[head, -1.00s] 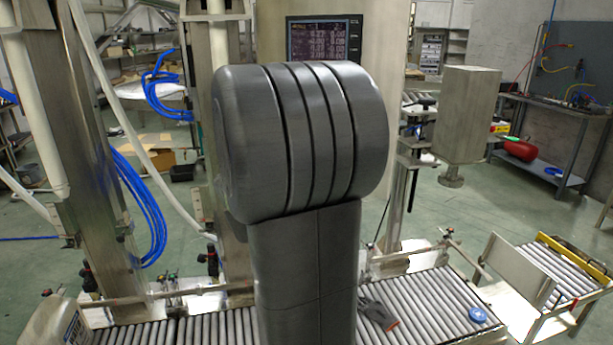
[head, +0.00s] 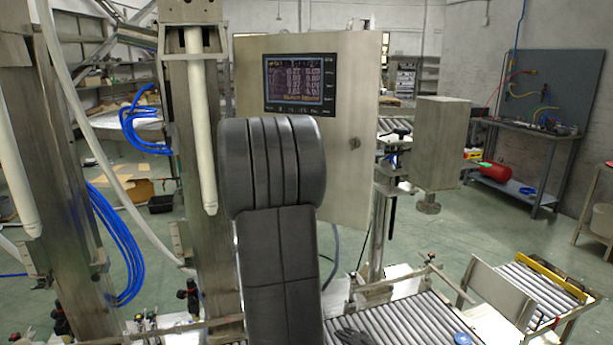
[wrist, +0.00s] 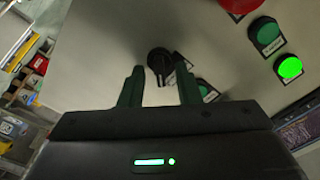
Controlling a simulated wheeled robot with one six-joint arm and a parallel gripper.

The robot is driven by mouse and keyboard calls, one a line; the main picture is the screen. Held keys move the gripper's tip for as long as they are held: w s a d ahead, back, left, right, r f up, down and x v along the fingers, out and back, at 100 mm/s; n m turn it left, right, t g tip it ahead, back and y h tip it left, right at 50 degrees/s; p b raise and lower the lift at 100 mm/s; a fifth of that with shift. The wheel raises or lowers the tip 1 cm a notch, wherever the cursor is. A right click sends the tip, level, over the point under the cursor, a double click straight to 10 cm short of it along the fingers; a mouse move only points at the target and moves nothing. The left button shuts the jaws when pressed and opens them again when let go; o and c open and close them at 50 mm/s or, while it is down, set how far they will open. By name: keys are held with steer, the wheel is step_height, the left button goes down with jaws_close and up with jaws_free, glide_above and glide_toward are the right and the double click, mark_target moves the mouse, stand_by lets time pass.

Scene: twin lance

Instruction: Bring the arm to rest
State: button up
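My gripper (wrist: 159,67) shows in the wrist view with its two dark fingers apart and nothing visible between them. Beyond the fingertips is a black rotary knob (wrist: 158,60) on a pale control panel (wrist: 110,35). I cannot tell whether the fingers touch it. In the head view my dark grey arm (head: 275,240) rises in the middle, in front of a metal cabinet (head: 345,130) with a lit screen (head: 300,84). My gripper is hidden in that view.
The panel also has a red button (wrist: 238,5), a green button (wrist: 264,32) and a lit green button (wrist: 289,68). A roller conveyor (head: 400,325) runs below. Steel columns (head: 200,130) and a hanging metal box (head: 440,140) stand near my arm.

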stand_by(0.5)
steer(key=s+a+n+p, duration=0.6)
steer(key=s+n, duration=0.3)
steer(key=s, duration=0.2)
steer(key=shift+s+r, duration=0.15)
steer(key=shift+s, duration=0.05)
stand_by(1.9)
steer(key=shift+a, duration=0.1)
